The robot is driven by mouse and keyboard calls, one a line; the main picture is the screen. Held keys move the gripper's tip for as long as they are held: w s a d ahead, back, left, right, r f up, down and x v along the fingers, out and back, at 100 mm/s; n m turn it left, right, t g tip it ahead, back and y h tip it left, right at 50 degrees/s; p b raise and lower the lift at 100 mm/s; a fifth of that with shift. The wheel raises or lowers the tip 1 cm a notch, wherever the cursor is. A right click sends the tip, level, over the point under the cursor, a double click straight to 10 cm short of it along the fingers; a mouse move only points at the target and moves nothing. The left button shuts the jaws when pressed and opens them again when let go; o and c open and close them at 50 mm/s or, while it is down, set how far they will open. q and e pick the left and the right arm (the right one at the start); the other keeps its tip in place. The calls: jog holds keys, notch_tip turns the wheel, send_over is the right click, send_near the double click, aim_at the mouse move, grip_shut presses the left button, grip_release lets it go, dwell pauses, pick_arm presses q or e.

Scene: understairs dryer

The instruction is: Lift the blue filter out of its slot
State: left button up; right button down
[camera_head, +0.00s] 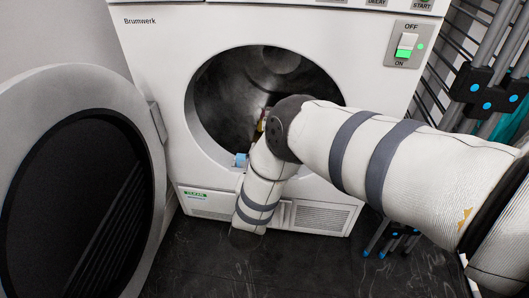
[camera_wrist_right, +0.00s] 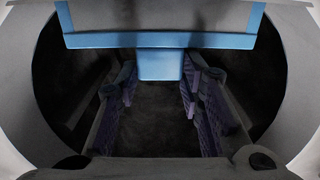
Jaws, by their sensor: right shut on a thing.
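The blue filter (camera_head: 241,159) shows as a small blue piece at the lower rim of the dryer's round opening, partly hidden by my arm. In the right wrist view the filter (camera_wrist_right: 160,41) is a wide blue bar across the top with a short blue tab in its middle, pointing towards my fingers. My right gripper (camera_wrist_right: 160,78) has its two dark, purple-padded fingers on either side of the tab and is shut on it. In the head view my right arm hides this gripper. The filter's slot is not clearly visible. My left gripper is not in view.
The white dryer (camera_head: 160,60) has its round door (camera_head: 150,180) swung open at the left. The metal drum (camera_head: 225,95) behind the opening looks empty where visible. A power switch (camera_head: 404,45) is at upper right. Grey tubes with black clamps (camera_head: 475,80) stand right of the dryer.

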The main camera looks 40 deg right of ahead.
pick_arm(q)
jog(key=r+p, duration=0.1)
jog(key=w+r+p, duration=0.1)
jog(key=p, duration=0.1)
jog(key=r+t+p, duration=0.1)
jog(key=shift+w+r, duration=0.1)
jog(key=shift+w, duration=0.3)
pick_arm(e)
notch_tip(320, 180, up, 7)
jog(key=shift+f, duration=0.15)
